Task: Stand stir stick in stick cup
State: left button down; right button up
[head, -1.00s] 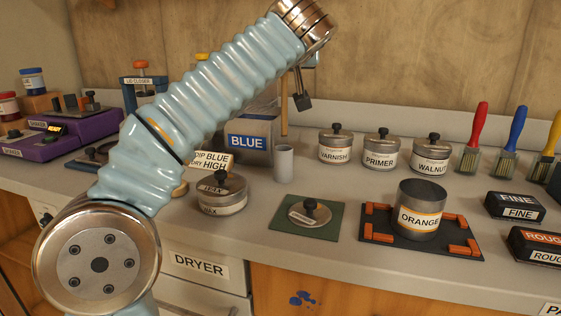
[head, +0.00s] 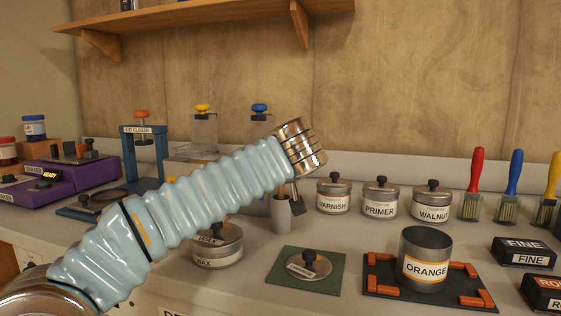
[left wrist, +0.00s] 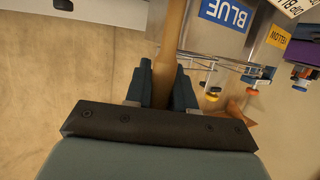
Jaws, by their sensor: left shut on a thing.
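The stir stick is a tan wooden rod; in the left wrist view the stir stick (left wrist: 175,35) runs up between the fingers of my left gripper (left wrist: 174,82), which is shut on it. In the head view my left gripper (head: 295,192) is low, mostly hidden behind my arm, just above the grey stick cup (head: 282,216). A short brown piece of the stick shows at the cup's mouth. Its lower end is hidden, apparently inside the cup. The cup stands upright on the bench. My right gripper is out of view.
Tins labelled varnish (head: 334,199), primer (head: 381,198) and walnut (head: 432,203) stand right of the cup. A wax tin (head: 217,250) is in front left, a lid on a green mat (head: 288,281) in front, and an orange tin (head: 425,270) on a dark tray.

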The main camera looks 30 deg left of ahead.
pick_arm(q)
jog(key=shift+f, duration=0.2)
jog(key=c, duration=1)
grip_release()
jog(key=shift+r, duration=0.1)
jog(key=shift+o, duration=0.2)
jog(key=shift+s+d+r, duration=0.15)
jog(key=shift+s+r, duration=0.05)
jog(key=b+v, duration=0.1)
jog(key=v, duration=1)
jog(key=shift+s, duration=0.2)
jog(key=shift+d+r, duration=0.1)
